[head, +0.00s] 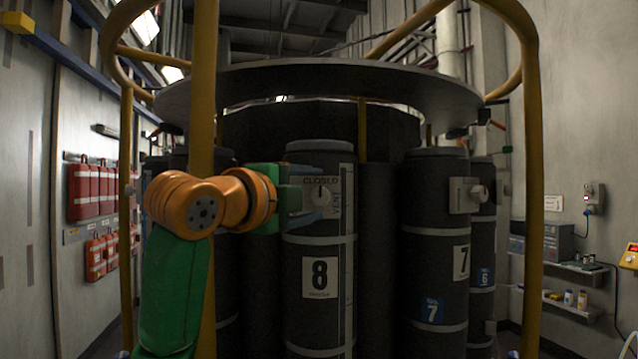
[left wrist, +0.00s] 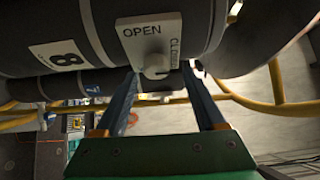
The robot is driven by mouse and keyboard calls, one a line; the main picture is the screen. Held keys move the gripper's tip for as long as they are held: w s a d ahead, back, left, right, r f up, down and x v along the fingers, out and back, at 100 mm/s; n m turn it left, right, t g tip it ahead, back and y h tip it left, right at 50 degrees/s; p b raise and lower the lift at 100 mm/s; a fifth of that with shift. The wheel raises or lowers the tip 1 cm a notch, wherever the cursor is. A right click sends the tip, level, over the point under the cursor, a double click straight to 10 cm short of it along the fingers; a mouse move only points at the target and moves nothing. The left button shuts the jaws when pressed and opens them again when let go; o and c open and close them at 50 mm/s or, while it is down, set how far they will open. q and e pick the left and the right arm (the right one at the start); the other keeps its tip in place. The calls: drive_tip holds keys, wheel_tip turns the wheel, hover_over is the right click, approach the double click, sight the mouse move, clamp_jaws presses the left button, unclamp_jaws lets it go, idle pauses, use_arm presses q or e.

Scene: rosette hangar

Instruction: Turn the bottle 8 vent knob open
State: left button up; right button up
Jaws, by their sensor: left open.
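Bottle 8 (head: 318,318) is a dark upright cylinder with a white "8" label, in the middle of the head view. Its pale vent knob (head: 321,195) sits on a light plate near the top, with CLOSED printed above it. In the left wrist view the knob (left wrist: 157,66) shows beside the words OPEN and CLOSED. My left gripper (head: 300,196) is at the knob's left in the head view. In the left wrist view its open fingers (left wrist: 160,70) lie on either side of the knob, apart from it. I cannot tell how deep they reach. My right gripper is not in view.
Bottle 7 (head: 436,285), with its own plate and knob, stands right of bottle 8. A yellow rail post (head: 205,80) stands in front of the rack at left, close to my left arm. A round grey plate (head: 330,78) overhangs the bottles.

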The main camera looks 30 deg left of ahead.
sight(320, 196)
use_arm(q)
drive_tip(key=shift+s+r, duration=0.2)
drive_tip(key=shift+r, duration=0.05)
drive_tip(key=shift+w+a+f, duration=0.1)
drive_tip(key=shift+w+a, duration=0.05)
drive_tip(key=shift+a, duration=0.05)
drive_tip(key=w, duration=0.1)
drive_tip(key=w+f, duration=0.1)
drive_tip(key=shift+w+a, duration=0.2)
drive_tip(key=shift+w, duration=0.25)
drive_tip(key=c, duration=0.4)
drive_tip(key=shift+d, duration=0.15)
clamp_jaws()
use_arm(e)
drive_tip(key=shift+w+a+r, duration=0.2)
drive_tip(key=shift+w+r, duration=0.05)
